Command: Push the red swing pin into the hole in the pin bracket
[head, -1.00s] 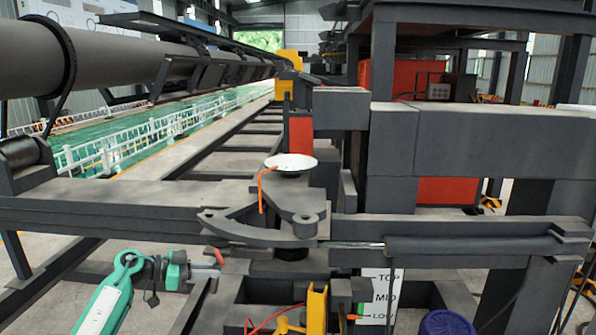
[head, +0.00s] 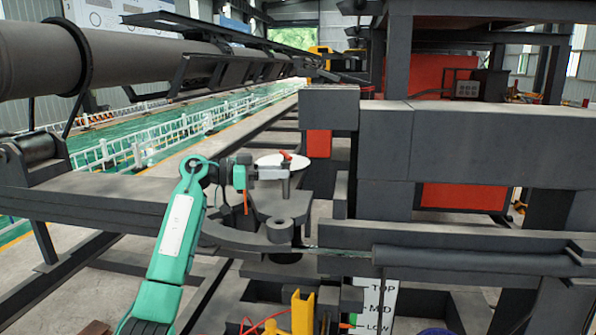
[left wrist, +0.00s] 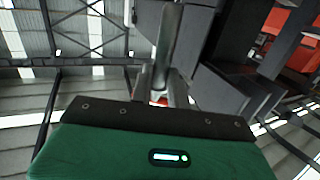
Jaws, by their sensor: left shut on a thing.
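The red swing pin (head: 286,156) is upright in the jaws of my left gripper (head: 279,173), with its red top above the fingers and a grey shaft below. The pin bracket (head: 280,226) is the dark curved piece with a round, holed boss, below and in front of the gripper. The pin's lower end appears above the bracket and apart from it. In the left wrist view, the gripper's fingers (left wrist: 164,82) point away from the camera, and only a small red part of the pin (left wrist: 158,101) shows between them. My right gripper is not in view.
A white disc (head: 268,160) lies behind the gripper, and an orange strap (head: 246,204) hangs beside it. A long horizontal beam (head: 470,262) runs right from the bracket. A yellow bracket (head: 302,312) and a TOP/MID/LOW board (head: 382,300) stand below.

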